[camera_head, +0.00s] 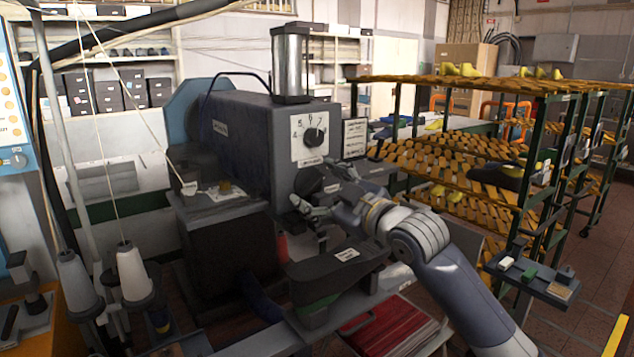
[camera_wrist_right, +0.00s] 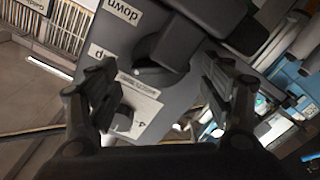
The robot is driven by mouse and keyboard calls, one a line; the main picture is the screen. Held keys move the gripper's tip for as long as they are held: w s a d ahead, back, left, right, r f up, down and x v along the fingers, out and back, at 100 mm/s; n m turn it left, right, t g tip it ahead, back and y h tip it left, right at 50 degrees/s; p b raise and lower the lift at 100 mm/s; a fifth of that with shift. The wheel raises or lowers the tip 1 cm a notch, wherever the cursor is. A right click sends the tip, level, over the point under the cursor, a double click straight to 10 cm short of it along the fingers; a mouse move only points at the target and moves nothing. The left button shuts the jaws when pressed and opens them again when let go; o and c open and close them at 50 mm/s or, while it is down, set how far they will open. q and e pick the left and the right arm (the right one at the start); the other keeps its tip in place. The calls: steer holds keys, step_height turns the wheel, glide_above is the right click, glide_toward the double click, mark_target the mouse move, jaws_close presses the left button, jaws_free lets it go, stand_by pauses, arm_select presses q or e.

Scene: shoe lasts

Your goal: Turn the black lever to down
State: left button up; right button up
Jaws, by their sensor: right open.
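My right gripper (camera_head: 320,186) is open in front of the machine face. In the wrist view its fingers (camera_wrist_right: 162,74) stand on both sides of the lever, with visible gaps. Contact is not visible. My left gripper is not in view.
A numbered dial plate (camera_head: 311,145) with a black knob is above the lever. A dark block (camera_head: 335,275) juts out below my right gripper. Thread cones (camera_head: 133,272) stand at left. A slatted rack (camera_head: 470,165) stands at right.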

steer(key=shift+w+a, duration=0.35)
steer(key=shift+w, duration=0.1)
steer(key=c, duration=1.1)
steer(key=shift+o, duration=0.2)
